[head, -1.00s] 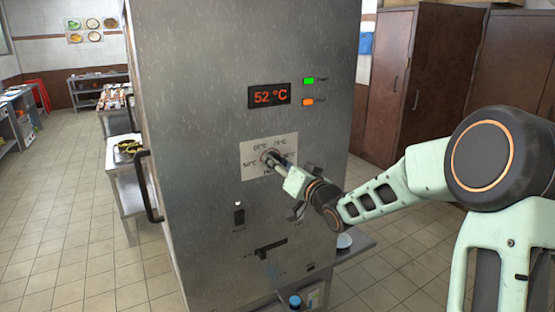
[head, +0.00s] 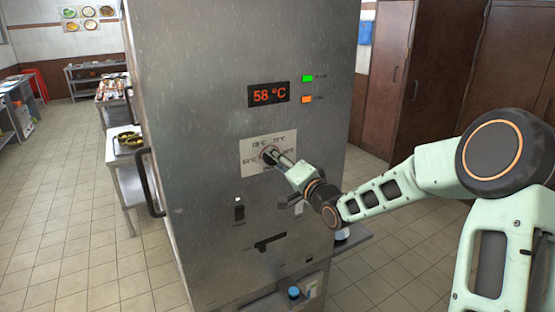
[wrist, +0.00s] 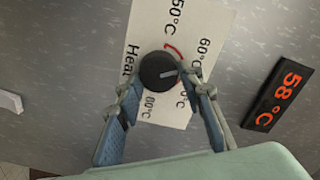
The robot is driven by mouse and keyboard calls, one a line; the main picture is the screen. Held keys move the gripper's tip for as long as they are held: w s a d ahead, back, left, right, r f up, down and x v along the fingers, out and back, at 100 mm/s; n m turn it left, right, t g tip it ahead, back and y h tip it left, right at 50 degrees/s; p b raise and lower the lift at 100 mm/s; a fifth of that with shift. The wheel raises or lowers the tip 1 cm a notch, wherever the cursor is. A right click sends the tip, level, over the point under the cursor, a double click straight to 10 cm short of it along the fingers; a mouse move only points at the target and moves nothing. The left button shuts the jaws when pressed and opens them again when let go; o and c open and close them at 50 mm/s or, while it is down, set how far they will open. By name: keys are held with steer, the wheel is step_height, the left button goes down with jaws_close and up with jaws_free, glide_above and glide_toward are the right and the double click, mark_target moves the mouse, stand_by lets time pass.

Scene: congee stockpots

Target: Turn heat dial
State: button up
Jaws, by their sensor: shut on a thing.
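The heat dial (wrist: 157,71) is a round black knob with a light pointer mark. It sits on a white label plate (head: 250,160) marked with temperatures, on the front of a steel cabinet. My gripper (wrist: 160,84) is shut on the dial, with one blue finger on each side of it. In the head view my gripper (head: 274,156) reaches the plate from the right and hides much of the dial. The red display (head: 269,94) above the plate reads 58 °C; it also shows in the wrist view (wrist: 279,95).
A green light (head: 307,78) and an orange light (head: 307,99) are right of the display. A black switch (head: 239,212) and a slot with a lever (head: 270,243) lie below the plate. A black handle (head: 150,183) sticks out at the cabinet's left edge. Tiled floor is open at left.

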stand_by(0.3)
steer(key=o, duration=1.1)
steer(key=v, duration=1.2)
